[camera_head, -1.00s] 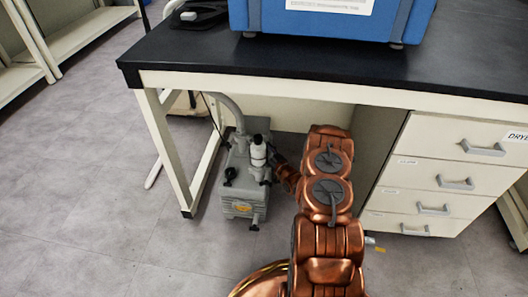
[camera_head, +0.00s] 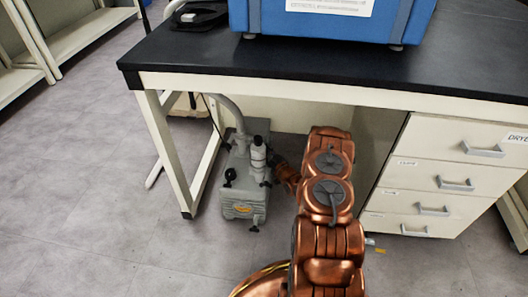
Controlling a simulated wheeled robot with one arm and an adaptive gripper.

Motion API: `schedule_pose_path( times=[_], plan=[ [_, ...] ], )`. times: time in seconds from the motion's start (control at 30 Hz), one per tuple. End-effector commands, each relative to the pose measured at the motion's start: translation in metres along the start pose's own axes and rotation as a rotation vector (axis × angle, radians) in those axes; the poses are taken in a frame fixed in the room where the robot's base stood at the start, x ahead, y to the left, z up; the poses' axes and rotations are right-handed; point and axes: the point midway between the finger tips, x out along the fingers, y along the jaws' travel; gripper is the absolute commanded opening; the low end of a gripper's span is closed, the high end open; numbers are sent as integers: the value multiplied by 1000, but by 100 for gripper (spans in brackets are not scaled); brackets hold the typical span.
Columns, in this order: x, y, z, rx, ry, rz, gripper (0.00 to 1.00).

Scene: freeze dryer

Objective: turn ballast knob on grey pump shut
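The grey pump (camera_head: 243,195) stands on the floor under the bench, with a hose rising from its back. On its top are a light grey cylinder (camera_head: 258,155) with a dark cap and small black knobs. One black knob (camera_head: 230,175) sticks out at the pump's left side; I cannot tell which is the ballast knob. My copper arm reaches under the bench to the pump's right side. My gripper (camera_head: 273,166) is a small dark shape close beside the cylinder. Its fingers are too small and partly hidden, so I cannot see whether they are open or touching a knob.
The bench's black top (camera_head: 190,60) overhangs the pump, with a cream leg frame (camera_head: 165,145) at the left. A drawer cabinet (camera_head: 440,180) stands at the right. A blue machine (camera_head: 330,22) sits on the bench. The floor in front of the pump is clear.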

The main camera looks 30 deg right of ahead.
Motion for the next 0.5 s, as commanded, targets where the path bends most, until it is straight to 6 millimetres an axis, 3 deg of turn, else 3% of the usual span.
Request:
schedule_pose_path(
  times=[0.5],
  plan=[
    [-1, 2, 0, -2, 0, -235, 0]
  ],
)
